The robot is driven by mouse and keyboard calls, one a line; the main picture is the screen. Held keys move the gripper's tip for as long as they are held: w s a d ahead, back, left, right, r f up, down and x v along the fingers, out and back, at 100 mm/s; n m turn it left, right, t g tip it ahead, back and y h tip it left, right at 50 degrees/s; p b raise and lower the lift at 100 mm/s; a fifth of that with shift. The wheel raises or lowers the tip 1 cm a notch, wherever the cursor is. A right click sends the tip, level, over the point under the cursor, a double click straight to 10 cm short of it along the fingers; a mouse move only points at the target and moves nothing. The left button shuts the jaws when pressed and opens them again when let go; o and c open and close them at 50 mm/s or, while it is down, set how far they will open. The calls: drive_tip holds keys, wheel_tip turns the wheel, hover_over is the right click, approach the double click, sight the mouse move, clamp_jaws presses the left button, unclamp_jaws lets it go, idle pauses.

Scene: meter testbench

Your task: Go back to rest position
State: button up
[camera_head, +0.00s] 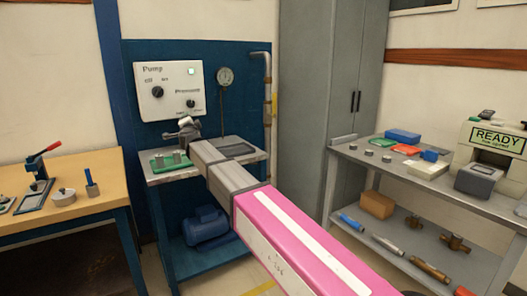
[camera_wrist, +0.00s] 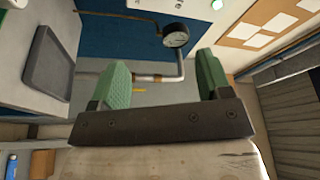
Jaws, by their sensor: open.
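My gripper (camera_wrist: 160,78) shows in the wrist view with its two green fingers wide apart. Nothing is held between them; the pipe and blue panel lie beyond. In the head view my pink and grey arm reaches from the lower right toward the pump bench (camera_head: 156,178); I cannot clearly make out the fingers there. The round gauge (camera_wrist: 175,35) is beyond the fingers in the wrist view, and it also hangs on the blue panel in the head view (camera_head: 225,76).
A pump control box (camera_head: 168,80) is on the panel, a vertical pipe (camera_head: 267,100) beside it. A grey tray (camera_wrist: 48,78) lies close by. A wooden table (camera_head: 75,205) stands left, a loaded shelf bench (camera_head: 345,150) right. A grey cabinet (camera_head: 315,90) stands behind.

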drive_tip(key=s+d+f+n+g+y, duration=0.1)
drive_tip(key=s+d+f+n+g, duration=0.25)
drive_tip(key=d+f, duration=0.6)
drive_tip(key=s+d+f+n+g, duration=0.35)
drive_tip(key=d+f, duration=0.45)
drive_tip(key=f, duration=0.3)
drive_tip(key=s+d+f+n+g+y, duration=0.1)
drive_tip(key=s+d+f+n+g, duration=0.2)
drive_tip(key=d+f, duration=0.7)
drive_tip(key=s+d+f+g+h, duration=0.3)
drive_tip(key=s+d+f+g, duration=0.1)
drive_tip(key=s+d+f, duration=0.4)
drive_tip(key=s+d+f+g+h, duration=0.3)
drive_tip(key=s+d+f+g, duration=0.2)
drive_tip(key=s+d, duration=0.8)
wheel_tip(320, 180, down, 3)
drive_tip(key=d, duration=0.3)
drive_tip(key=shift+s+n+h, duration=0.2)
drive_tip(key=shift+n+h, duration=0.1)
drive_tip(key=shift+h, duration=0.1)
drive_tip(key=shift+a, duration=0.1)
